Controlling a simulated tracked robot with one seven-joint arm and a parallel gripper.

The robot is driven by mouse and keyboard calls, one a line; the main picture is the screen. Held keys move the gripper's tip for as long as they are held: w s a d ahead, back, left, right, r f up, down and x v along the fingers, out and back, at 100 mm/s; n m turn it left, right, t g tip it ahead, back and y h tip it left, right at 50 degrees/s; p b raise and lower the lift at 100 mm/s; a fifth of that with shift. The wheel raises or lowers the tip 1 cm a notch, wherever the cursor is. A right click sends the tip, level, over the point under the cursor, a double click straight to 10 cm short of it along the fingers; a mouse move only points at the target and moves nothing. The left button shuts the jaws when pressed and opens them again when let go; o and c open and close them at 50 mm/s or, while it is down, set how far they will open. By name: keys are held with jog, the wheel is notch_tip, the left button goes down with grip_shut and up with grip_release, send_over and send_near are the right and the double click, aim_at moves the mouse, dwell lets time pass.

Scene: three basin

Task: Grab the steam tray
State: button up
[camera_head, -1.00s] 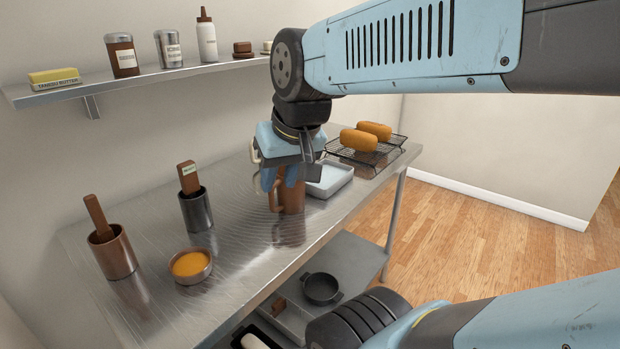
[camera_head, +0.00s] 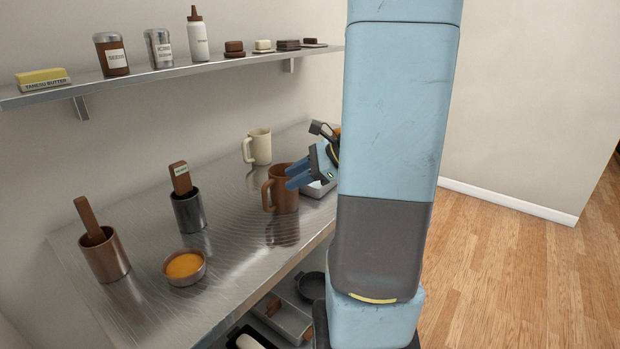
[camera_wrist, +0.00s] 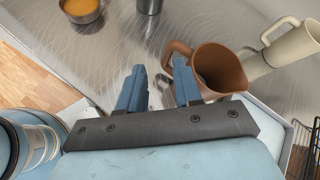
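A shallow white rectangular tray (camera_head: 318,190) stands on the metal table behind the brown mug, mostly hidden by my arm. In the wrist view a pale edge of the tray (camera_wrist: 272,118) shows to the right of my gripper. I cannot tell from a label that it is the steam tray. My gripper (camera_head: 292,177) is beside and slightly above the brown mug (camera_head: 287,195). In the wrist view my gripper (camera_wrist: 158,82) has its two blue fingers apart with nothing between them; the mug is just beyond the right finger.
A cream mug (camera_head: 258,147), a dark cup (camera_head: 190,211), a copper cup (camera_head: 104,257) and an orange-filled bowl (camera_head: 185,267) stand on the table. Pans sit on the shelf below. A wall shelf (camera_head: 170,74) runs along the back. A wire rack (camera_wrist: 304,150) is at the right.

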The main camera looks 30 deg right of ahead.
aim_at(315, 189)
jog(key=d+f+m+t+h, duration=0.1)
jog(key=d+f+m, duration=0.1)
jog(key=d, duration=0.3)
jog(key=d+f+m+t+h, duration=0.1)
jog(key=d+f+m+t, duration=0.1)
jog(key=d+m, duration=0.2)
jog(key=d+f+m+t+h, duration=0.1)
jog(key=d+f+m, duration=0.1)
jog(key=d, duration=0.4)
jog(key=shift+w+f+m+t, duration=0.3)
jog(key=shift+w+m+t, duration=0.1)
jog(key=shift+m, duration=0.3)
jog(key=shift+w+d+f+h, duration=0.1)
jog(key=shift+w+f+h, duration=0.05)
jog(key=shift+h, duration=0.15)
jog(key=x, duration=1.3)
jog(key=shift+w, duration=0.25)
grip_shut()
